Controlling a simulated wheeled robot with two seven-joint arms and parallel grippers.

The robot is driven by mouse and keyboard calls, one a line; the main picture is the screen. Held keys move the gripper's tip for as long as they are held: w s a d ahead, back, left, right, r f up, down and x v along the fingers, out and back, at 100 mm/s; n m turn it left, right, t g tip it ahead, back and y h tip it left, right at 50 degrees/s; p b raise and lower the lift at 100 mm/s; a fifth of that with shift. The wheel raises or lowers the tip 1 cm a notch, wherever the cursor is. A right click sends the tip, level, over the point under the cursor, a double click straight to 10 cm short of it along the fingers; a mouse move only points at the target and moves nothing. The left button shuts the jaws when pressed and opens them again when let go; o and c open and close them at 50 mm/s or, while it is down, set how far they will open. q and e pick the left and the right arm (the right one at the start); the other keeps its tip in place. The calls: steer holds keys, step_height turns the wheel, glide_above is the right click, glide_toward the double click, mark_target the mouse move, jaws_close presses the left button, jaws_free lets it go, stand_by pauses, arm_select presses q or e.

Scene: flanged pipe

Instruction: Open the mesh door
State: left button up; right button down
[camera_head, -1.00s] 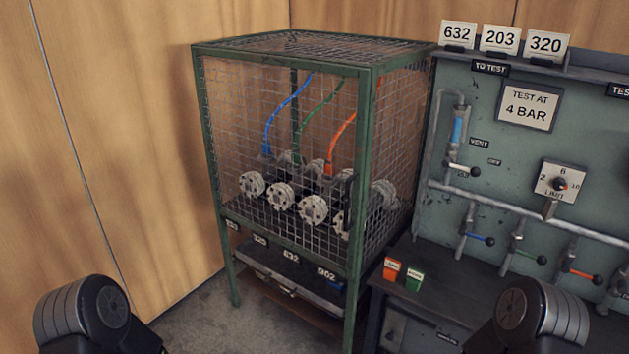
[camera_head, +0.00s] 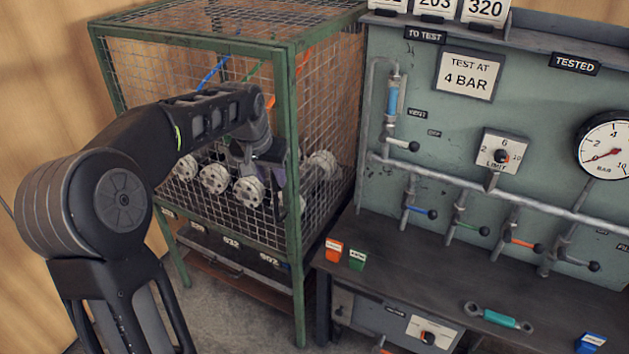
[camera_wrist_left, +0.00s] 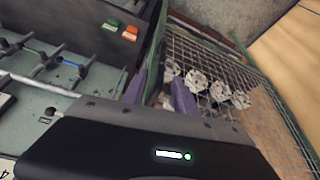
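The mesh door (camera_head: 230,215) is the wire front of the green-framed cage and looks shut, flush with the frame. My left arm reaches across it from the left in the head view. My left gripper (camera_head: 262,168) is at the door's right side, near the green corner post (camera_head: 291,150). In the left wrist view, the purple fingers of my left gripper (camera_wrist_left: 160,88) are apart, with the green post showing between and beyond them. The dark door handle is hidden behind the gripper, and I cannot tell whether the fingers touch it. My right gripper is out of view.
Several round flanged pipes (camera_head: 248,191) sit inside the cage, with coloured hoses above. Floor shows in front.

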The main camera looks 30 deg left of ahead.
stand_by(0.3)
arm_select(q)
steer(key=shift+p+x, duration=0.6)
steer(key=shift+x, duration=3.3)
steer(key=shift+c, duration=0.2)
jaws_close()
